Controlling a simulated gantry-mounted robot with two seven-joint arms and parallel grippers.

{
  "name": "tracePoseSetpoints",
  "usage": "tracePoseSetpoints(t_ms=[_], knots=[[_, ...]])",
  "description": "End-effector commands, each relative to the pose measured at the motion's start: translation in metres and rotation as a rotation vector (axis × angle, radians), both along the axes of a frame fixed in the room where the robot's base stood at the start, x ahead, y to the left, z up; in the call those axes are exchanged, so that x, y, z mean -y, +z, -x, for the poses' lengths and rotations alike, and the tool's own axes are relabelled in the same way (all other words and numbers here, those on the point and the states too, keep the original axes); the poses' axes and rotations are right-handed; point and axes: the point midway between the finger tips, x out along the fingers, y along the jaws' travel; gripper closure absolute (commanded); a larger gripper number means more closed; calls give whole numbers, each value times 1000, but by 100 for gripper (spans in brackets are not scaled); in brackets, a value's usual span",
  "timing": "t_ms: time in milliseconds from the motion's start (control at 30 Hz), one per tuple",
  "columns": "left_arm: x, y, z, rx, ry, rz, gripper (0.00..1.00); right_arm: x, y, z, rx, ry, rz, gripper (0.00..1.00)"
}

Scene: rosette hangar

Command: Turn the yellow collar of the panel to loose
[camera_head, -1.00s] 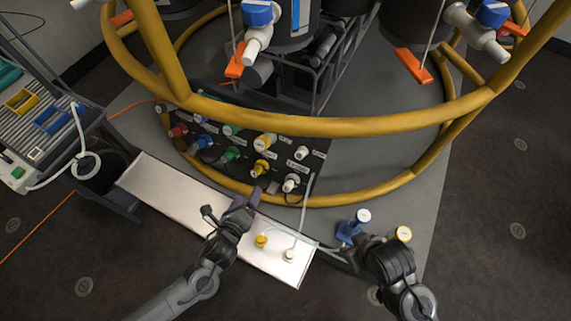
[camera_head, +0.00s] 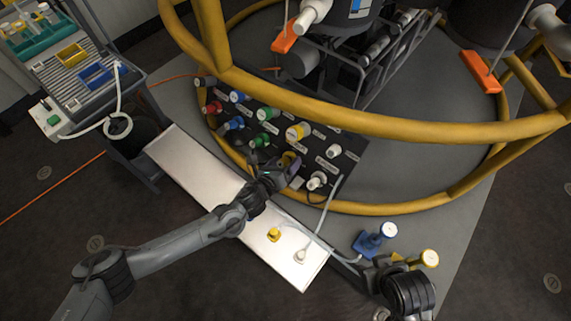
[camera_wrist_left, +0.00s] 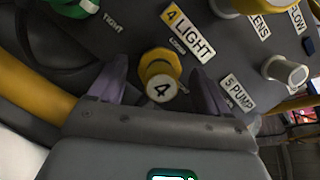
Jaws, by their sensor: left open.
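The dark panel (camera_head: 352,142) stands inside the yellow tube ring, with several coloured connectors on it. The yellow collar (camera_wrist_left: 160,60), around a pale cap marked 4, sits by the label "4 LIGHT" in the left wrist view. In the head view the collar (camera_head: 291,158) is partly hidden by my left gripper. My left gripper (camera_head: 284,170) is open at the panel, its purple fingers on either side of the collar. In the wrist view gaps show between the fingers and the collar. My right arm is at the lower right; its gripper (camera_head: 378,264) is not clear.
A white connector (camera_wrist_left: 285,70) by "5 PUMP" is close to the right finger. The yellow ring (camera_head: 400,128) passes over the panel. A white board (camera_head: 190,180) holds a small yellow plug (camera_head: 273,234) and a white plug (camera_head: 300,256). A blue fitting (camera_head: 370,243) stands near my right arm.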

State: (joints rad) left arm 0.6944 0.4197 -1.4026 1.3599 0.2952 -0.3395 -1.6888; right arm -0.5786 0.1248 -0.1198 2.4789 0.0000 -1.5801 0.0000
Motion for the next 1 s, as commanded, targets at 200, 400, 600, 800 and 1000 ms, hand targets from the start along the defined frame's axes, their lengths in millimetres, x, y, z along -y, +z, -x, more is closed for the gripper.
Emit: tracePoseSetpoints(t_ms=[200, 400, 600, 800, 1000], knots=[[3, -2, -6, 0, 0, 0, 22, -1, -4, 0, 0, -2, -3, 57], [3, -2, -6, 0, 0, 0, 22, -2, -4, 0, 0, -4, -7, 57], [3, -2, -6, 0, 0, 0, 51, -2, -4, 0, 0, -5, -9, 57], [3, -2, -6, 0, 0, 0, 78, -2, -4, 0, 0, -4, -9, 57], [3, -1, -6, -9, 9, 11, 78, -2, -1, 0, -1, -3, -6, 57]])
